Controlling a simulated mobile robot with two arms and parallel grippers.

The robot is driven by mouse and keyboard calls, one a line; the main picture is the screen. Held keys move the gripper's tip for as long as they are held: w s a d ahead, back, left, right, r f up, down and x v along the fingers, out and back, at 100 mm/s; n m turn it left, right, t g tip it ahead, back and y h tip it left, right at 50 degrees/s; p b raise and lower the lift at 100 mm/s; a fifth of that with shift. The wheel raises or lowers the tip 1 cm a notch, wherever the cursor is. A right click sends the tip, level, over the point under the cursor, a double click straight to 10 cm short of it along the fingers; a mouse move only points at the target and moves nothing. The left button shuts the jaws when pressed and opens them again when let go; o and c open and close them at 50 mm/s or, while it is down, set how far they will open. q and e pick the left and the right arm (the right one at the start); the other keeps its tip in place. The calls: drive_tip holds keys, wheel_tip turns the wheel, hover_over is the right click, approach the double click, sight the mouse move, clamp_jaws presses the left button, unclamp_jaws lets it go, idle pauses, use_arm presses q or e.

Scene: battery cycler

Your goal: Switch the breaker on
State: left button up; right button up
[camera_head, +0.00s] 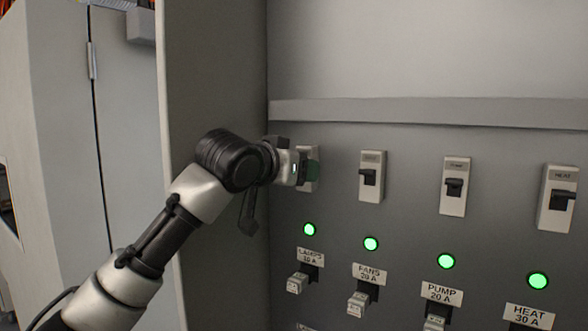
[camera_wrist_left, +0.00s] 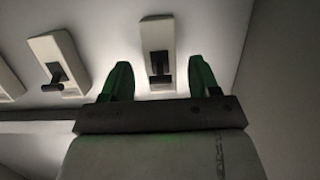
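A row of breakers with dark toggles is on the grey panel in the head view. The leftmost breaker (camera_head: 310,153) is above the LAMPS label, mostly hidden by my left gripper (camera_head: 308,173). In the left wrist view, my left gripper (camera_wrist_left: 161,83) is open, its green fingers apart on either side of a white breaker's lower end (camera_wrist_left: 157,35). Its dark toggle (camera_wrist_left: 160,62) is between the fingers; contact cannot be told. The FANS breaker (camera_head: 372,160), PUMP breaker (camera_head: 454,203) and HEAT breaker (camera_head: 556,215) are to the right. My right gripper is out of view.
Green lights glow below the breakers, including the LAMPS light (camera_head: 309,229) and HEAT light (camera_head: 537,281). Labels and protruding blocky handles (camera_head: 297,283) are lower down. A cabinet side wall (camera_head: 212,80) stands left of the panel, close to my left arm.

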use_arm(q)
drive_tip(key=shift+s+a, duration=0.1)
drive_tip(key=b+v, duration=0.6)
drive_tip(key=v, duration=0.4)
drive_tip(key=shift+s, duration=0.2)
drive_tip(key=shift+a+r, duration=0.1)
drive_tip(key=shift+a, duration=0.05)
